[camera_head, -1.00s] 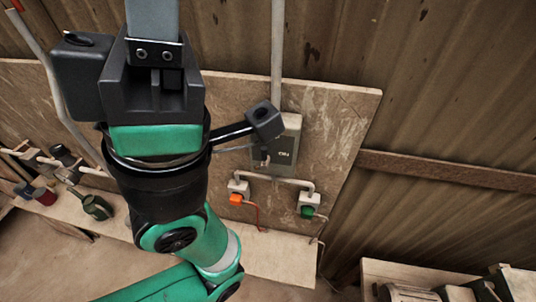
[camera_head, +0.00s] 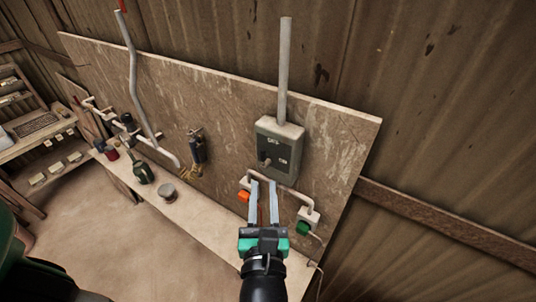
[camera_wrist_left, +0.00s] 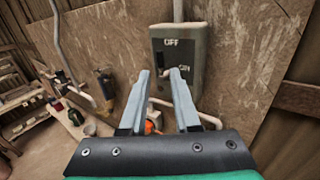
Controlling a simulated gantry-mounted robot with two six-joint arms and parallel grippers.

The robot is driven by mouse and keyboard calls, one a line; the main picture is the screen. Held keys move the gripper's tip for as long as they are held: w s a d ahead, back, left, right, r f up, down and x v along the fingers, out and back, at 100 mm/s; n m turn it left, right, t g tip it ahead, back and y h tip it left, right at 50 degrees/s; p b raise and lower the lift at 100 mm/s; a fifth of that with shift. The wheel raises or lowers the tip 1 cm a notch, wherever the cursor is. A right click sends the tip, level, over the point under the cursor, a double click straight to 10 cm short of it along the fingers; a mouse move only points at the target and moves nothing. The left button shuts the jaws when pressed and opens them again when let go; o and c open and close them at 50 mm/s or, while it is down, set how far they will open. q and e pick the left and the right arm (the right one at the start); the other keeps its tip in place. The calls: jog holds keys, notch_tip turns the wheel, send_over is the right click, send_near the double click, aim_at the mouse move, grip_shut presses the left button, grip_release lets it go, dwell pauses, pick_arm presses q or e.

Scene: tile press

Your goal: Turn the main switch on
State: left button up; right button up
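The main switch is a grey-green box (camera_head: 283,139) on the wall board, marked OFF at the top and ON lower right. It also shows in the left wrist view (camera_wrist_left: 192,48). Its small lever (camera_head: 266,161) sticks out at the lower left of the face; which mark it is set to I cannot tell. My left gripper (camera_head: 263,183) is open and empty, just below the box in the head view. In the left wrist view its fingertips (camera_wrist_left: 161,72) appear on either side of the lever; contact cannot be told. My right gripper is not in view.
Below the box are an orange plug (camera_head: 244,196) and a green plug (camera_head: 303,228) in wall sockets, joined by pipe. A grey conduit (camera_head: 284,70) rises above the box. A bench (camera_head: 190,210) with several small items runs along the board.

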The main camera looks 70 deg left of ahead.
aim_at(263, 152)
pick_arm(q)
jog(key=p+x, duration=0.3)
jog(key=x, duration=0.7)
jog(key=shift+w+a+r, duration=0.1)
jog(key=shift+a+r, duration=0.05)
jog(key=shift+a, duration=0.2)
jog(key=shift+w+a, duration=0.15)
jog(key=shift+a, duration=0.15)
grip_shut()
